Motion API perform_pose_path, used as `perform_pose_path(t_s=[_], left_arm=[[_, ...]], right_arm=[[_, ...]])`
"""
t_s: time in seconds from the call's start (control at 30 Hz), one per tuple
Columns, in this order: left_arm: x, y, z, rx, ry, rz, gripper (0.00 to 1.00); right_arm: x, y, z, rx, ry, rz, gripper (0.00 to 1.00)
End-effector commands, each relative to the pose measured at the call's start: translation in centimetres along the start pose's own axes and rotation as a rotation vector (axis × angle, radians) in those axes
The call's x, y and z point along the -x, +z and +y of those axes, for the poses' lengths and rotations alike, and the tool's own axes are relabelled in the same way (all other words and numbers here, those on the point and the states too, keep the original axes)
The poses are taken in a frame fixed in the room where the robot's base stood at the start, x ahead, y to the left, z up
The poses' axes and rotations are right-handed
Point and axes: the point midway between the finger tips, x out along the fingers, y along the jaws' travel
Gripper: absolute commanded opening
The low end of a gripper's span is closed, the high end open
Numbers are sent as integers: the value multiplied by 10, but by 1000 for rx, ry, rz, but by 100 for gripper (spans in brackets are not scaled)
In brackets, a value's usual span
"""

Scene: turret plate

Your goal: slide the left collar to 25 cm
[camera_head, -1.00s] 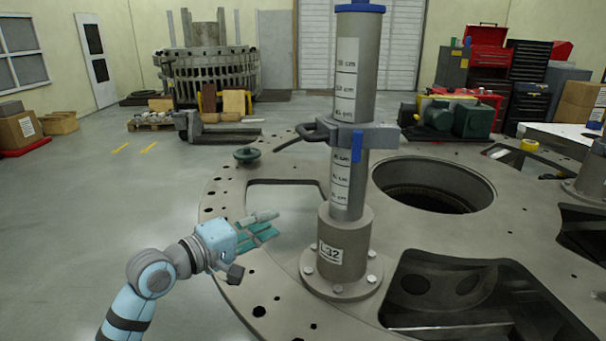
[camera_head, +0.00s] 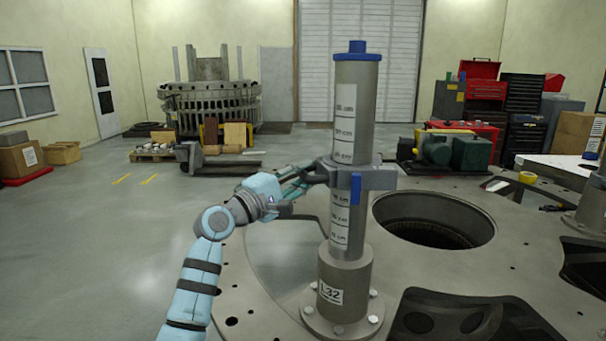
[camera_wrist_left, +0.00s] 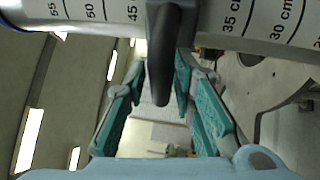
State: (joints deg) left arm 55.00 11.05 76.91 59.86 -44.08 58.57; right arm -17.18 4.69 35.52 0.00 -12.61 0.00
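The grey collar (camera_head: 366,178) with a blue lever (camera_head: 355,188) sits around the upright grey post (camera_head: 356,115) labelled L32. Its dark looped handle (camera_head: 318,170) points left. In the left wrist view the handle (camera_wrist_left: 163,80) hangs between my teal fingers, and the collar hides the scale between the 45 and 35 cm marks. My left gripper (camera_head: 303,180) is at the handle, at collar height. Its fingers (camera_wrist_left: 160,88) stand open on both sides of the handle, with small gaps visible. My right gripper is not in view.
The post is bolted to a large round plate (camera_head: 265,285) with a wide round hole (camera_head: 435,220) at right and dark cutouts in front. A second post base (camera_head: 592,205) stands at the far right.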

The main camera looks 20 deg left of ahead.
Motion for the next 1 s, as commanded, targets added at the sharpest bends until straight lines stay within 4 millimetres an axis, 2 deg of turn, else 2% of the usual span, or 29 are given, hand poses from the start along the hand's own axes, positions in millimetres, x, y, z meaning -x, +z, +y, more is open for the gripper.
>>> perform_pose_path(t_s=[0.27, 0.4, 0.43, 0.77, 0.87, 1.0], left_arm=[[-2, 0, -1, 0, -1, 0, 24], [-2, 0, -1, 0, -1, 0, 1], [-2, 0, -1, 0, -1, 0, 0], [-1, 0, -3, -1, -1, 1, 0], [0, -1, -10, -1, -1, 1, 0], [4, -3, -34, -1, -3, 1, 0]], right_arm=[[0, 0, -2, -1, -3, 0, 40], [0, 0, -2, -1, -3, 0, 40], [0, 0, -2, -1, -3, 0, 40], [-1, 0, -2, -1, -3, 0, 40], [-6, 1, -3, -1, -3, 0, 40], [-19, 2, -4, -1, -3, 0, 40]])
